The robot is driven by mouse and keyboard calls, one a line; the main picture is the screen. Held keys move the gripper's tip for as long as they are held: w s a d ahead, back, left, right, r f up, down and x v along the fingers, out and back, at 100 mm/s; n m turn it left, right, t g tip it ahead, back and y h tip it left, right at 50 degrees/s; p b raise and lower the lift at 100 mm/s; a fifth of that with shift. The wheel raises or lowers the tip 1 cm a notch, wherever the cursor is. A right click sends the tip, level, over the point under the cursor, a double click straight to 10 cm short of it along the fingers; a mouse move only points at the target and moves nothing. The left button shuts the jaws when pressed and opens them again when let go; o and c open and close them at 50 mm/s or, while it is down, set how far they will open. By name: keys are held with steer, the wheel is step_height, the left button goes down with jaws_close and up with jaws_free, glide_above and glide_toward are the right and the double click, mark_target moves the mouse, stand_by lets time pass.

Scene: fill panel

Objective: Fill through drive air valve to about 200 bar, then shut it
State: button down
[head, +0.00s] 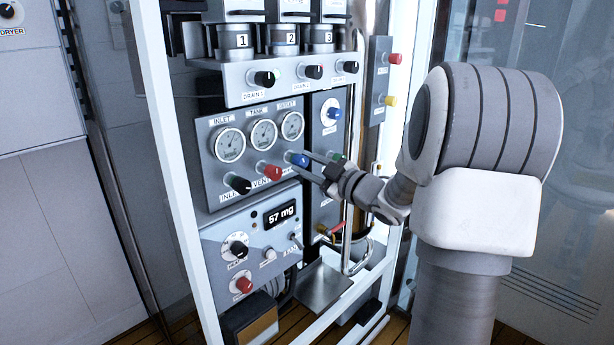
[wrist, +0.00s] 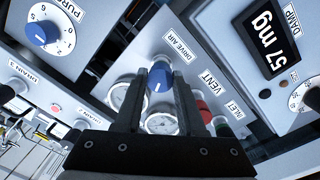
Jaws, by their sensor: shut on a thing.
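The drive air valve is a blue knob (head: 297,159) at the right end of a row under three gauges. It also shows in the wrist view (wrist: 159,80), beside a label reading "DRIVE AIR". My gripper (head: 308,167) reaches it from the right, and its two fingers stand on either side of the knob, shut on it. The inlet gauge (head: 229,145), the tank gauge (head: 263,134) and a third gauge (head: 292,126) sit above. Their needles are too small to read. In the wrist view the fingers partly hide the gauges.
Drain knobs (head: 264,78) sit above. A panel below has a display (head: 282,214) reading "57 mg". A white frame post (head: 165,130) stands left.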

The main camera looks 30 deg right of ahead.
steer(key=n+b, duration=0.1)
steer(key=n, duration=0.2)
steer(key=shift+f+n+b, duration=0.1)
steer(key=shift+n+b, duration=0.2)
steer(key=shift+b, duration=0.1)
steer(key=shift+n+y, duration=0.3)
steer(key=shift+n, duration=1.3)
steer(key=c, duration=0.5)
jaws_free()
steer(key=p+v, duration=0.3)
steer(key=v, duration=1.4)
steer(key=shift+s, duration=0.2)
